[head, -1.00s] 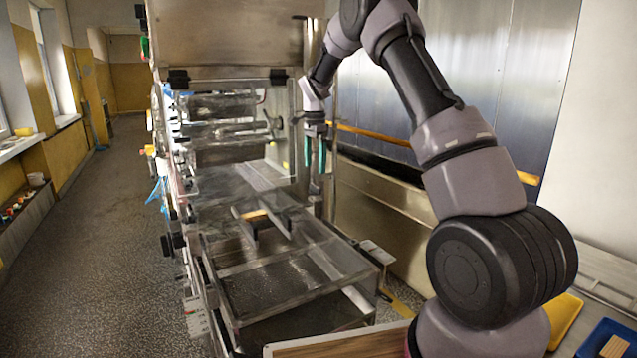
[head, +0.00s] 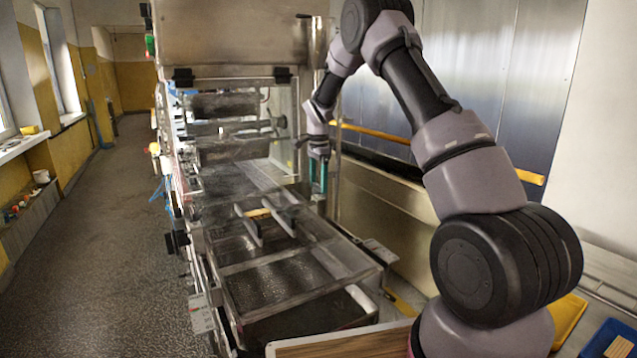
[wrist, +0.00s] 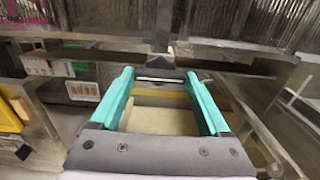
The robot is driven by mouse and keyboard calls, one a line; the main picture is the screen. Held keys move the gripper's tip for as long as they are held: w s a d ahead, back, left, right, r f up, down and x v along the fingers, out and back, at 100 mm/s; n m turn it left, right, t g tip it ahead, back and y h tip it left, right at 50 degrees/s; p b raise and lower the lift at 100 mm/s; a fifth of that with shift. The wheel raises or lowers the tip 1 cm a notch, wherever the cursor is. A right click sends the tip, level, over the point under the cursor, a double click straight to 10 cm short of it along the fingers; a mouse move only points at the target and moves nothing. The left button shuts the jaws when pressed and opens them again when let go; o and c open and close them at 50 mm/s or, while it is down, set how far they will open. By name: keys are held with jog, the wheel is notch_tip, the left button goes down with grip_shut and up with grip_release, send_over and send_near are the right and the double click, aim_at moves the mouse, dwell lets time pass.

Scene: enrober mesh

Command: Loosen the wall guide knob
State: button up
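My gripper (head: 318,176) hangs fingers down at the right side of the steel machine (head: 230,30), above its mesh bed. Its two teal fingers stand apart with nothing between them; they also show apart in the wrist view (wrist: 161,75). A dark fitting (wrist: 178,62) on a bar shows just past the fingertips in the wrist view, not touching them as far as I can see. I cannot tell whether it is the wall guide knob. Two upright guide plates (head: 248,226) stand on the bed, with a tan piece (head: 257,213) between them.
Black knobs (head: 177,241) stick out on the machine's left side. A steel wall with a yellow rail (head: 385,134) stands close behind my arm. A wooden board (head: 340,345), a yellow tray (head: 566,318) and a blue bin (head: 608,336) are in front. The aisle floor (head: 100,220) at left is clear.

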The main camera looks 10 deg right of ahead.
jog(key=shift+n, duration=0.3)
jog(key=n, duration=0.3)
jog(key=shift+n, duration=0.3)
jog(key=n, duration=1.3)
jog(key=shift+n, duration=0.3)
dwell(0.3)
jog(key=o, duration=1.2)
jog(key=shift+r, duration=0.1)
